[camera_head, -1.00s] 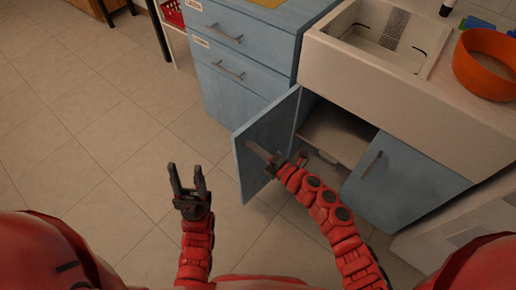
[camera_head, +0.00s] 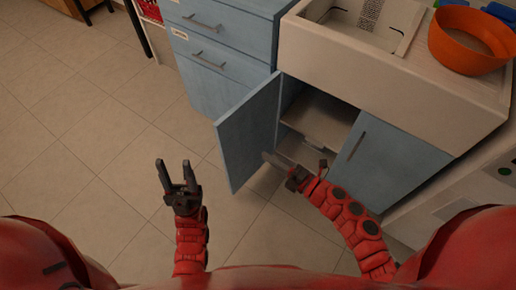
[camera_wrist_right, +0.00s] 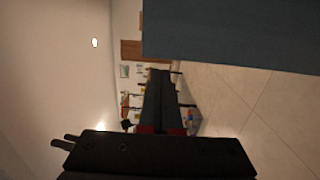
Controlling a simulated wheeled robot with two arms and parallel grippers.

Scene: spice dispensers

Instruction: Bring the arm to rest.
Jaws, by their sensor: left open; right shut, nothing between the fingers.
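My right arm (camera_head: 352,222) reaches from the lower right toward the open cabinet door. My right gripper (camera_head: 268,156) is shut and empty, in front of the cabinet opening, near the inner side of the open blue door (camera_head: 245,135). I cannot tell whether it touches the door. In the right wrist view, the dark closed fingers (camera_wrist_right: 160,95) point away, and a blue-grey panel fills the upper right. My left gripper (camera_head: 173,170) is open and empty over the tiled floor, pointing away from me.
The sink cabinet interior (camera_head: 318,115) shows a shelf. Its other blue door (camera_head: 392,158) is closed. A blue drawer unit (camera_head: 222,65) stands to the left. Above is a white sink (camera_head: 340,20) with an orange bowl (camera_head: 470,40). Floor at left (camera_head: 80,140) is clear.

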